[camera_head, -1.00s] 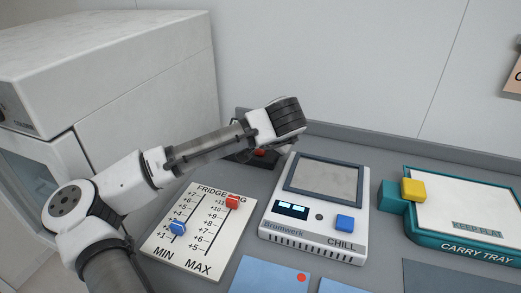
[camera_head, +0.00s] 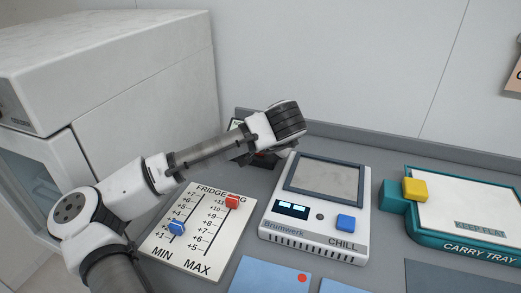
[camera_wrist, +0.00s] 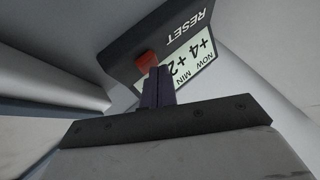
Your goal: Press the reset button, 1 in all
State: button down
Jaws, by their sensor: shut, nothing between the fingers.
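The red reset button (camera_wrist: 147,62) sits on a dark panel (camera_wrist: 125,45) marked RESET in the wrist view. A light display (camera_wrist: 190,62) beside it shows NOW, MIN, +4 and +2. My gripper (camera_wrist: 160,72) is shut and empty, with its fingertips right at the button and covering part of it; I cannot tell whether they touch. In the head view the reset unit (camera_head: 237,126) stands at the back of the counter, mostly hidden behind my forearm and wrist.
A white cooling plate device (camera_head: 314,240) marked CHILL has a blue button (camera_head: 346,222). A fridge log board (camera_head: 215,250) with sliders lies left of it. A teal carry tray (camera_head: 425,237) lies at right. A large white cabinet (camera_head: 100,70) stands at left.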

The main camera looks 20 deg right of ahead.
jog(key=shift+f, duration=0.3)
dwell(0.5)
jog(key=shift+r+p, duration=0.5)
jog(key=shift+r, duration=0.5)
jog(key=shift+r+p, duration=1.8)
jog(key=shift+r, duration=0.7)
jog(key=shift+f, duration=0.1)
